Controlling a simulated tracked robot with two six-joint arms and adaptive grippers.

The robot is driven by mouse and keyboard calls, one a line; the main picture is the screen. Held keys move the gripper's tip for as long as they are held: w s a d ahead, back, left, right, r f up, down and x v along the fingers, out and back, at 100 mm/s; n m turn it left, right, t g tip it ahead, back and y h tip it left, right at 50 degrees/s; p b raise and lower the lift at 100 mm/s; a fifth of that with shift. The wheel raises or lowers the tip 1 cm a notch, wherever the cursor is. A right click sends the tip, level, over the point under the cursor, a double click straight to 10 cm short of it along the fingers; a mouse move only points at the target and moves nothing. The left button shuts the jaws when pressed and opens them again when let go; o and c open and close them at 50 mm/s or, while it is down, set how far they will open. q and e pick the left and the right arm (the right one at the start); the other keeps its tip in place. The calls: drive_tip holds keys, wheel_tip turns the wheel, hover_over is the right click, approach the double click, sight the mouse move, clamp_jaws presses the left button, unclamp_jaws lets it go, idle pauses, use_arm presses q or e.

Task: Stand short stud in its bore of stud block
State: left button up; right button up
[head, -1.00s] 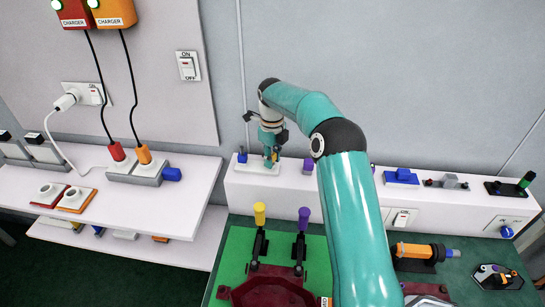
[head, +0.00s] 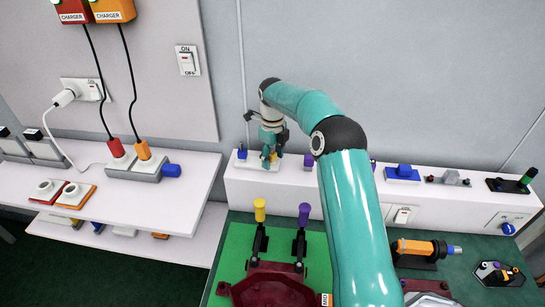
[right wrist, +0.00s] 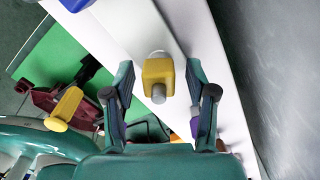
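The stud block (head: 258,166) is a white block at the left end of the long white shelf in the head view. A blue piece (head: 242,152) stands on its left part. A yellow-headed stud (head: 273,157) with grey ends is at its right part, under my right gripper (head: 272,152). In the right wrist view, the yellow stud (right wrist: 158,78) lies between the two fingers of my right gripper (right wrist: 159,88), with a gap on both sides. The fingers are open. I cannot tell how deep the stud sits in a bore. My left gripper is not in view.
A purple piece (head: 308,162) stands on the shelf just right of the block. A blue piece (head: 403,171) and other fixtures are further right. Yellow (head: 260,209) and purple (head: 304,213) handled clamps stand in front, on the green mat (head: 234,250).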

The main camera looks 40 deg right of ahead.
drive_tip(key=shift+r, duration=0.15)
wheel_tip(320, 180, up, 12)
drive_tip(key=shift+f, duration=0.2)
idle(0.4)
idle(0.3)
